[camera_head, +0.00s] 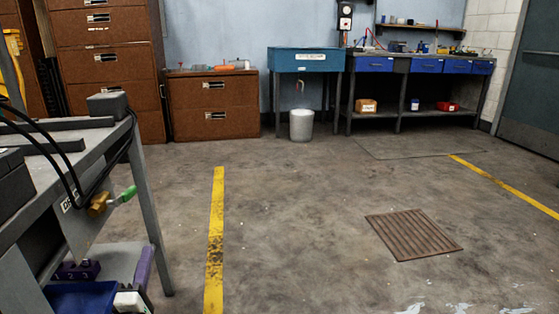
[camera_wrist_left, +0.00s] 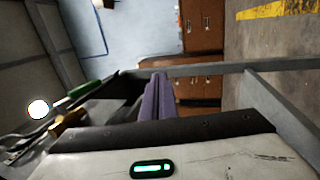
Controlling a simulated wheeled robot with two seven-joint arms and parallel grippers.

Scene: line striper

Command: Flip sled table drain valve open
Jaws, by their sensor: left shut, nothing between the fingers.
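The drain valve has a brass body (camera_head: 100,204) under the edge of the grey sled table (camera_head: 95,135), beside a partly hidden label. Its green lever (camera_head: 127,193) sticks out to the right and slightly up. In the left wrist view the brass body (camera_wrist_left: 66,122) and green lever (camera_wrist_left: 86,92) are at left, apart from my fingers. My left gripper (camera_head: 147,252) has purple fingers, held together and empty, below and slightly right of the lever. The shut fingers also show in the left wrist view (camera_wrist_left: 159,82). My right gripper is in neither view.
Black hoses (camera_head: 65,150) hang over the table near the valve. A table leg (camera_head: 152,215) stands right of it. A blue bin (camera_head: 72,298) and a dark purple block (camera_head: 78,269) are on the lower shelf. The floor to the right, with a drain grate (camera_head: 413,233), is open.

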